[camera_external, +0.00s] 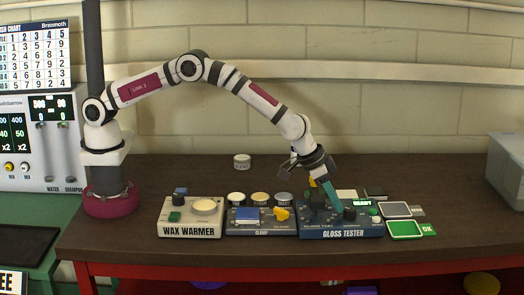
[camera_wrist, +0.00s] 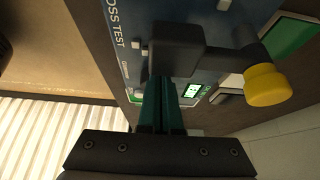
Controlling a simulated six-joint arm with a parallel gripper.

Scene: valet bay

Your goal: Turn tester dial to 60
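The gloss tester (camera_external: 340,231) is a blue box at the right of the row on the table. A dark round knob (camera_external: 349,213), which looks like its dial, stands on its top; its pointer and scale are too small to read. My gripper (camera_external: 336,204) reaches down over the tester, its teal fingertips just left of this knob; contact cannot be told. In the wrist view my gripper's fingers (camera_wrist: 163,80) are close together, with nothing visible between them. The tester's panel (camera_wrist: 125,50) and lit green display (camera_wrist: 192,90) show there; the dial is not clearly seen.
A dark block (camera_wrist: 177,48) with a yellow-knobbed lever (camera_wrist: 268,85) rises from the tester close to my fingers. The clamp unit (camera_external: 262,229) and wax warmer (camera_external: 190,231) stand left. A green OK card (camera_external: 405,229) lies right.

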